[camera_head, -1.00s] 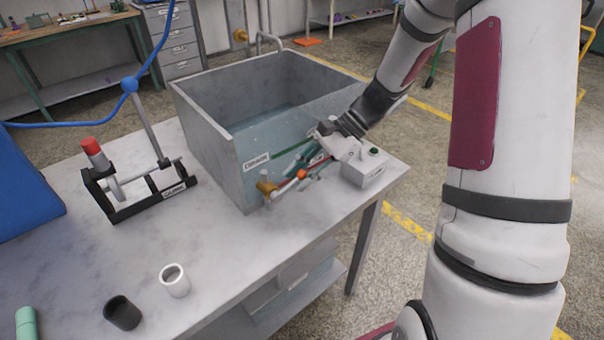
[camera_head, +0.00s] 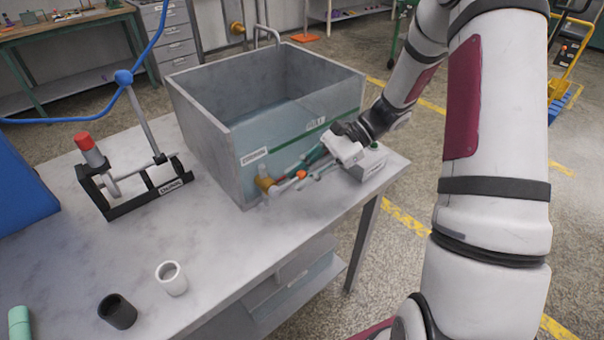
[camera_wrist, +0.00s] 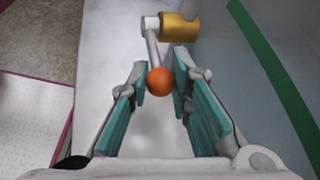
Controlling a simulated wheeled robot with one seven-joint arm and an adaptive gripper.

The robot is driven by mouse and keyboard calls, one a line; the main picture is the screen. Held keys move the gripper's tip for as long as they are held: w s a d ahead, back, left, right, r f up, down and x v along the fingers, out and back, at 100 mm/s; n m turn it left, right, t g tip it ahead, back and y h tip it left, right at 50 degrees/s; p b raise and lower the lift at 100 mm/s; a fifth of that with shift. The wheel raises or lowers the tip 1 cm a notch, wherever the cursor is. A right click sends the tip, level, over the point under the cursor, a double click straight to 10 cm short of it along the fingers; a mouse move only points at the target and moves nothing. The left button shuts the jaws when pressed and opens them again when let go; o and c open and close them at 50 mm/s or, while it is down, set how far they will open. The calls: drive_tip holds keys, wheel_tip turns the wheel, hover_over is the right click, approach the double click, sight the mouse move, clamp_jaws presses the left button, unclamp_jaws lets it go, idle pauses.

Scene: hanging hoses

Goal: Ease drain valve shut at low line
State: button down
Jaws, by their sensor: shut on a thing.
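The drain valve's brass body (camera_head: 263,184) sits low on the tank front near its left corner. It also shows in the wrist view (camera_wrist: 180,27). A pale lever runs from it to an orange ball knob (camera_wrist: 160,81), also visible in the head view (camera_head: 301,174). My gripper (camera_wrist: 160,84) is shut on the orange knob, with its teal fingers on both sides of it. The grey tank (camera_head: 205,128) holds water behind a clear front. A green line (camera_head: 280,142) crosses that front. I cannot tell exactly where the water surface stands against the line.
A grey box (camera_head: 369,163) stands beside my gripper at the table's right side. A black rack (camera_head: 120,207) with a red-capped tube stands left of the tank. A white cup (camera_head: 172,279) and a black cup (camera_head: 118,311) stand in front. The table's middle is clear.

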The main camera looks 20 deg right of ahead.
drive_tip(key=c, duration=1.4)
unclamp_jaws()
drive_tip(key=v, duration=1.2)
